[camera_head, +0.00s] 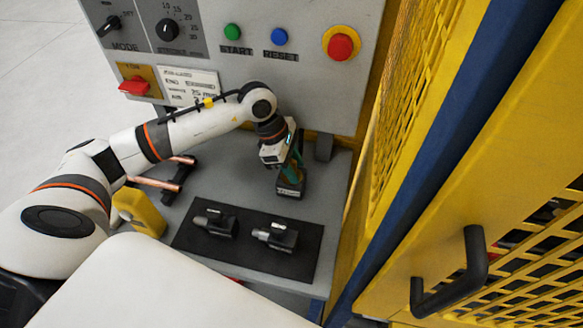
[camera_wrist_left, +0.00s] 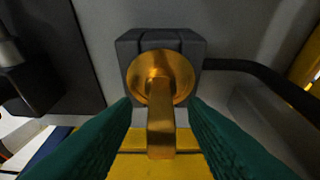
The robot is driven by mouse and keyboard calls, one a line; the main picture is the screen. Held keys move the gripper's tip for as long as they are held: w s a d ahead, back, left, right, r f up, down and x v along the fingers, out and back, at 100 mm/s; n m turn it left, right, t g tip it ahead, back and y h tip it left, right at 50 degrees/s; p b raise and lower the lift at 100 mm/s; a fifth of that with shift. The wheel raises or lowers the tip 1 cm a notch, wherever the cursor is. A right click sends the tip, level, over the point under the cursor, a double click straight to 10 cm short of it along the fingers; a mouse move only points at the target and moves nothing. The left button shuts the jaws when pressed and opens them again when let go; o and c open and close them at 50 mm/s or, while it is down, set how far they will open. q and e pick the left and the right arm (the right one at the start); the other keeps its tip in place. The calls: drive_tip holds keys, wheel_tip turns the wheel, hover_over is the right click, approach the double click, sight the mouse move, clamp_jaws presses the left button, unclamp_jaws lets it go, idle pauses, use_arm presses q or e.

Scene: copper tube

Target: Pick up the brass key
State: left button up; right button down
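The brass key (camera_wrist_left: 160,120) shows in the left wrist view, with a round disc and a flat bar running down from it toward the camera. Its disc lies against a dark block (camera_wrist_left: 190,50). My left gripper (camera_wrist_left: 160,110) has a teal finger on each side of the bar, with a gap visible on both sides. In the head view my left gripper (camera_head: 290,173) points down at a dark block on the grey bench, and I cannot make out the key there. My right gripper is not in view.
A black mat (camera_head: 190,240) with two dark metal-ended parts (camera_head: 276,236) lies on the bench. A yellow container (camera_head: 140,213) and copper tubes (camera_head: 155,183) are at left. A control panel (camera_head: 290,90) stands behind, and a yellow mesh guard (camera_head: 410,110) bounds the right side.

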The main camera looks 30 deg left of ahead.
use_arm(q)
drive_tip(key=shift+f, duration=0.3)
clamp_jaws()
drive_tip(key=shift+w+r, duration=0.1)
drive_tip(key=shift+r, duration=0.05)
